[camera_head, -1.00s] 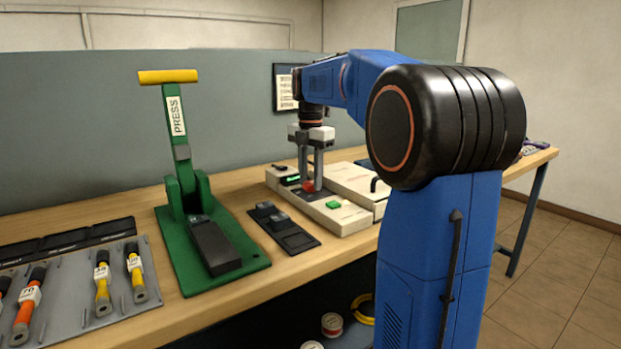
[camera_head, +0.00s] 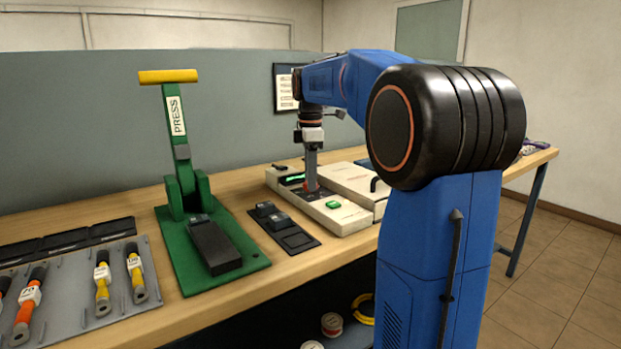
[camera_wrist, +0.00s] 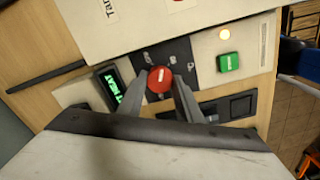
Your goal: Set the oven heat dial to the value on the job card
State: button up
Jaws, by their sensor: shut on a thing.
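The red heat dial (camera_wrist: 160,79) with a pale pointer line sits on the oven's dark dial plate in the wrist view. The values around it are too blurred to read. In the head view a little red of the dial (camera_head: 311,186) shows at the fingertips. My gripper (camera_wrist: 158,88) is shut on the dial, one finger on each side; it points straight down in the head view (camera_head: 311,184). The oven (camera_head: 341,216) is a cream box on the bench. Its green lit display (camera_wrist: 112,86) appears to read HEAT, with the rest unclear.
A green button (camera_wrist: 229,62) sits beside the dial plate. A green press (camera_head: 178,165) with a yellow handle stands left of the oven. A black tray (camera_head: 300,243) lies between them. A rack of labelled tools (camera_head: 70,310) is at the front left.

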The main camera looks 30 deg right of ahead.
jog(key=m, duration=0.4)
jog(key=shift+m, duration=0.3)
jog(key=m, duration=0.3)
jog(key=shift+m, duration=0.3)
jog(key=m, duration=0.4)
jog(key=shift+m, duration=0.3)
jog(key=m, duration=0.4)
jog(key=shift+m, duration=0.3)
jog(key=m, duration=0.3)
jog(key=shift+m, duration=0.3)
jog(key=m, duration=0.9)
jog(key=shift+m, duration=1.8)
